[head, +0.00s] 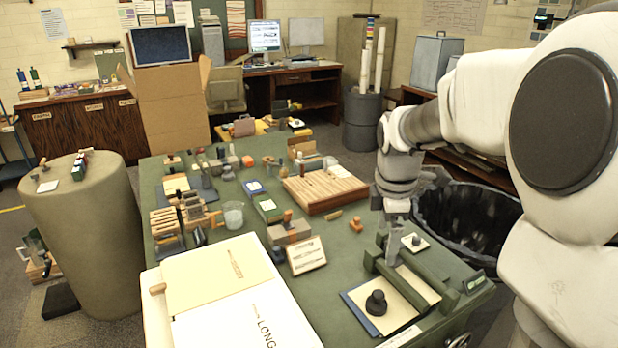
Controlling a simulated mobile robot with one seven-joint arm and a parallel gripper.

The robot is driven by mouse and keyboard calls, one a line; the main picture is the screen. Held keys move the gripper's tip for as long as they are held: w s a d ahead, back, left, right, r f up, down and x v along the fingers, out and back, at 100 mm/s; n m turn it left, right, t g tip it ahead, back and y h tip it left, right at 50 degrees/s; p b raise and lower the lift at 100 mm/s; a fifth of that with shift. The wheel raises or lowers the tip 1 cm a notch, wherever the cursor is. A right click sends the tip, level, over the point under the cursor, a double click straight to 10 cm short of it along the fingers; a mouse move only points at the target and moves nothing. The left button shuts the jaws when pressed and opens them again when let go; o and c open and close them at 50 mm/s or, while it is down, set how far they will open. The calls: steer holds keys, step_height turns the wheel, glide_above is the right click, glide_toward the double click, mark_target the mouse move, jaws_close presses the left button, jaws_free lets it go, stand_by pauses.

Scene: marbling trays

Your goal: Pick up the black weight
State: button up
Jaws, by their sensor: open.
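A black weight (376,303), round with a knob on top, stands upright on a cream sheet (400,312) at the front right of the green table. A second, smaller dark knobbed piece (415,240) sits on a white square farther back. My gripper (392,252) points down between these two, behind and above the black weight and apart from it. It is open, and I see nothing held in it. Its fingertips are small and hard to separate from the green bars around them.
A green rail frame (413,291) crosses the sheet right behind the black weight. A white tray (226,290) with a "LONG" sheet lies at front left. A wooden block (325,188), a small sign (306,255) and several tools crowd the table (340,290). A black-lined bin (465,215) stands beyond.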

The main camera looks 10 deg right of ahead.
steer(key=w+d+f+n+g, duration=0.1)
steer(key=w+d+f+n, duration=0.15)
steer(key=f+n, duration=0.2)
steer(key=w+d+f+n+g, duration=0.1)
steer(key=w+d+f+n, duration=0.1)
steer(key=w+f+n, duration=0.3)
steer(key=m+b, duration=0.1)
steer(key=m, duration=0.1)
glide_toward(379, 293)
steer(key=shift+y, duration=0.4)
steer(key=f, duration=0.2)
steer(key=d+f, duration=0.1)
steer(key=f, duration=0.4)
steer(key=shift+s+d+f, duration=0.1)
steer(key=shift+s+d, duration=0.1)
steer(key=shift+s, duration=0.05)
steer(key=shift+w+a+f, duration=0.1)
steer(key=shift+a+f, duration=0.1)
steer(key=shift+f, duration=1.1)
steer(key=shift+a+f, duration=0.15)
steer(key=shift+f, duration=1.2)
steer(key=shift+r, duration=0.1)
jaws_close()
